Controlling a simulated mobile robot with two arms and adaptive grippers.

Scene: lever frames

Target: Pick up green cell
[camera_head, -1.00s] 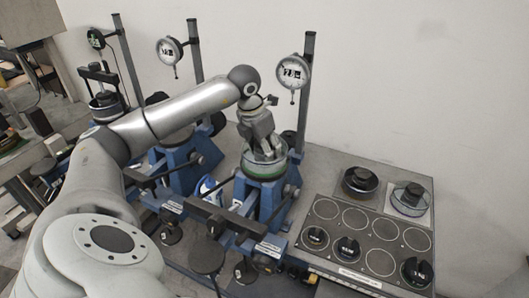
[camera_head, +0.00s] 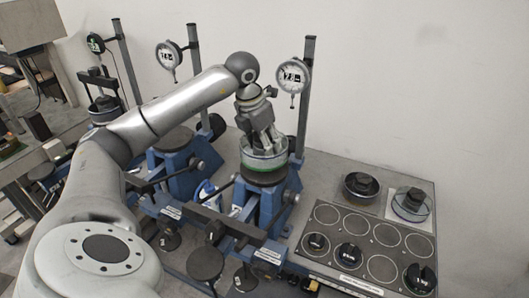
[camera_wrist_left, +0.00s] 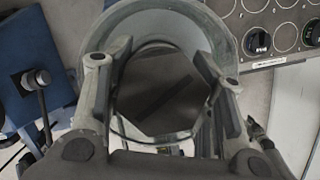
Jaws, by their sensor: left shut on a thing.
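The green cell (camera_head: 264,163) is a clear round cup with a green band near its base. It is at the blue lever frame (camera_head: 272,203) nearest the tray, over the dark round seat (camera_head: 264,177); I cannot tell whether a gap lies between them. My left gripper (camera_head: 265,146) reaches down into the cell from above and is shut on it. In the left wrist view the cell's clear wall (camera_wrist_left: 232,50) curves around the fingers, with a dark surface inside. My right gripper is not in view.
A grey tray (camera_head: 325,238) with ringed spots and several black-knobbed pieces lies at the right. Two more lever frames stand at the left. A dial gauge (camera_head: 292,76) on a post (camera_head: 305,110) stands close behind the left gripper. Dark levers (camera_head: 222,222) stick out in front.

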